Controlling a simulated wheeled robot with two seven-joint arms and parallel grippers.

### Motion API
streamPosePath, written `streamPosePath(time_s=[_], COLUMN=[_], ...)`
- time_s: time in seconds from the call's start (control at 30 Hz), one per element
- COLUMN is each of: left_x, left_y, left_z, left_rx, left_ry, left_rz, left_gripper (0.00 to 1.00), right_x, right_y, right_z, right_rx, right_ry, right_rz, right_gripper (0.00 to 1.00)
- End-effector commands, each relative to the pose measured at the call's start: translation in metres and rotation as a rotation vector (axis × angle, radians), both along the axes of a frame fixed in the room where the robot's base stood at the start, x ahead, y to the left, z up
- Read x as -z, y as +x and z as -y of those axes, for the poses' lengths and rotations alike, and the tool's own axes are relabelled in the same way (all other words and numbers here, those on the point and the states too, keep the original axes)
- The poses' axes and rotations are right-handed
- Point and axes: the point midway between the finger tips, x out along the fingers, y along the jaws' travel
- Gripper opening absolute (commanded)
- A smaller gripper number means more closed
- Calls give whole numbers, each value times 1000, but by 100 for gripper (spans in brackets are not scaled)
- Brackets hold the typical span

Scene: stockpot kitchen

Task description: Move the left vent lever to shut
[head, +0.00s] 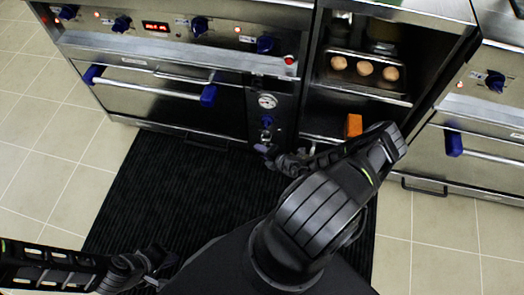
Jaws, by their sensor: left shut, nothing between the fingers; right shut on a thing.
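A narrow steel panel with a round gauge (267,101) stands between the oven and the open cabinet. Below the gauge are a blue knob (267,121) and a small purple-blue lever end (261,148), low on the panel. My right gripper (269,154) is at this lever end and shut on it; the fingers and wrist hide much of it, so its exact angle cannot be told. No lever label is readable. My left gripper (160,268) is shut and empty at the lower left, above the dark mat, far from the panel.
The oven (160,95) has blue-ended handles and blue knobs. An open cabinet holds a tray with several round brown items (365,68); an orange block (354,125) lies at its lower edge. A black ribbed mat (150,190) covers the floor in front.

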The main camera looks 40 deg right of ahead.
Motion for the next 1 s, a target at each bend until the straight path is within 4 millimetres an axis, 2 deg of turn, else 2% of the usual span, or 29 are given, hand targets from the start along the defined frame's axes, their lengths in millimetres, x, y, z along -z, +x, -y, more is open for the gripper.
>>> streamPosePath(time_s=[0.4, 0.43, 0.5, 0.7, 1.0], left_x=[-1, -1, -1, -1, -2], left_y=[0, 0, 0, 0, 0], left_z=[0, 0, 0, 0, 0], left_rx=[0, 0, 0, 0, 0], left_ry=[0, 0, 0, 0, 0], left_rz=[0, 0, 0, 0, 0], left_gripper=[0, 0, 0, 0, 0], right_x=[-2, -2, -2, -1, -3], right_y=[2, 2, 2, 1, -2], right_z=[3, 3, 3, 1, 1], right_rx=[2, 2, 2, 1, 0], right_ry=[6, 6, 6, 7, 7], right_rz=[-2, -2, -2, -4, -5], right_gripper=[0, 30, 35, 50, 50])
